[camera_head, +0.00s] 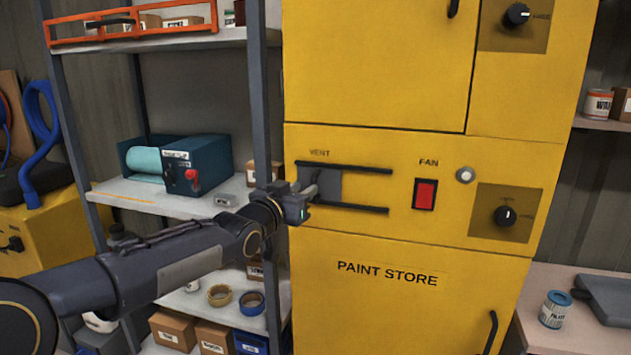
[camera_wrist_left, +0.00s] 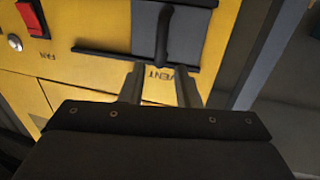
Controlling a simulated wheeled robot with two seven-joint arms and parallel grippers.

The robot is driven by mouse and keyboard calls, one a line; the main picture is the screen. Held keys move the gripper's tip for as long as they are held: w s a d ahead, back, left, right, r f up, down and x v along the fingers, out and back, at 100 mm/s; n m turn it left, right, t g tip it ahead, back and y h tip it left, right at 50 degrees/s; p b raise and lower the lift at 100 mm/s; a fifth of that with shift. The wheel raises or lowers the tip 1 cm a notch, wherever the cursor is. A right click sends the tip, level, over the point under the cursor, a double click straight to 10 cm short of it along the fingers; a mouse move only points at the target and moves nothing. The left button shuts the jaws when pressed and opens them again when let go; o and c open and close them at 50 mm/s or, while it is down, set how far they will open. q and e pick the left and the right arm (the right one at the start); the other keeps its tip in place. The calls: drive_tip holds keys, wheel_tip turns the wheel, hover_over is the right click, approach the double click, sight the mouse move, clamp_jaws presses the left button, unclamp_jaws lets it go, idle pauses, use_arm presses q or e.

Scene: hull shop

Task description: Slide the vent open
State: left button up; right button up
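The vent is a grey sliding plate (camera_head: 329,184) between two dark horizontal rails on the yellow paint store cabinet. It sits at the left end of the rails, and a bare yellow panel shows to its right. In the left wrist view the plate (camera_wrist_left: 196,35) carries a dark upright bar handle (camera_wrist_left: 164,38). My left gripper (camera_head: 307,195) is at the plate's left side in the head view. In the left wrist view its two fingers (camera_wrist_left: 160,74) are apart, with the handle's near end about between their tips; contact cannot be told. My right gripper is not in view.
The cabinet also has a red fan switch (camera_head: 425,194), a white round button (camera_head: 465,175) and a black knob (camera_head: 505,216). A shelf post (camera_head: 259,100) stands close left of the cabinet, near my left wrist. A teal machine (camera_head: 200,160) sits on the shelf.

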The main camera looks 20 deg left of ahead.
sight(314, 182)
use_arm(q)
drive_tip(key=p+x, duration=0.1)
drive_tip(key=x, duration=0.4)
drive_tip(key=shift+w+d+f, duration=0.1)
drive_tip(key=shift+w+d, duration=0.05)
drive_tip(key=shift+w, duration=0.2)
clamp_jaws()
